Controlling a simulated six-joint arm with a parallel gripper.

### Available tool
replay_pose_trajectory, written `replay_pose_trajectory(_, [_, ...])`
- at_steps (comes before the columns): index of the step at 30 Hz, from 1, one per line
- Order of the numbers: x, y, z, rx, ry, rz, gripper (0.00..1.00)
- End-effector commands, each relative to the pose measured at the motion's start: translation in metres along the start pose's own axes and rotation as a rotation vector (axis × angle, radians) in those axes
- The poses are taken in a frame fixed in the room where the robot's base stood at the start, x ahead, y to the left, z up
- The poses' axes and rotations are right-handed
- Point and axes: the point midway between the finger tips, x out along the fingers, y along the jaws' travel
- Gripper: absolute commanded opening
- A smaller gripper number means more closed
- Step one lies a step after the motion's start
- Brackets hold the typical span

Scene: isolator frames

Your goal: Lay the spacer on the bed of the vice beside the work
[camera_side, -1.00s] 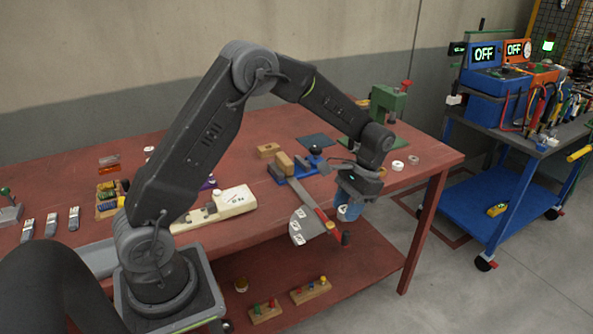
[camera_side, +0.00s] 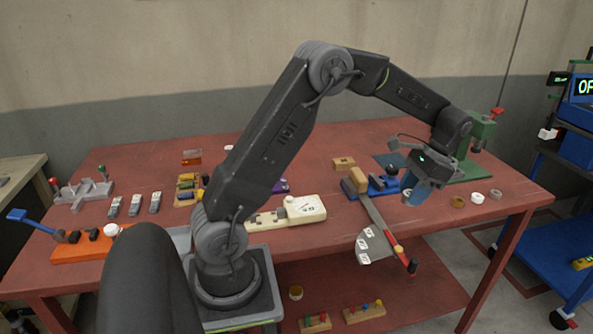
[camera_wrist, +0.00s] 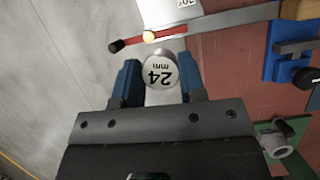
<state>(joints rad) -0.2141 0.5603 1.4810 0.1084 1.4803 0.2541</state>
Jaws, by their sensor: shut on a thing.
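My gripper (camera_wrist: 160,88) is shut on a round white spacer (camera_wrist: 160,71) marked 24 mm. In the side view my gripper (camera_side: 417,193) is in the air to the right of the blue vice (camera_side: 382,187), apart from it; its fingers mostly hide the spacer there. A wooden block (camera_side: 356,180) stands at the vice's left end. A grey bar (camera_side: 377,217) with a red handle runs from beside the block past the table's front edge. In the wrist view the vice (camera_wrist: 279,62) is at the upper right. Its bed is only partly visible.
A green press (camera_side: 481,136) stands behind my gripper to the right. A grey plate with white labels (camera_side: 371,245) hangs by the front edge. A cream instrument (camera_side: 305,208) lies left of the vice.

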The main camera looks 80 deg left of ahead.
Motion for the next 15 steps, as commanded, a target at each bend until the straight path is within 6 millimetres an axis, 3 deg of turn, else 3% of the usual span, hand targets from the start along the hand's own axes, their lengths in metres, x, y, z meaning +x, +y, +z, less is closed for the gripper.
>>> replay_pose_trajectory(8, [0.012, -0.113, 0.023, 0.111, -0.001, -0.048, 0.13])
replay_pose_trajectory(15, [0.034, -0.225, 0.076, 0.251, -0.001, -0.110, 0.14])
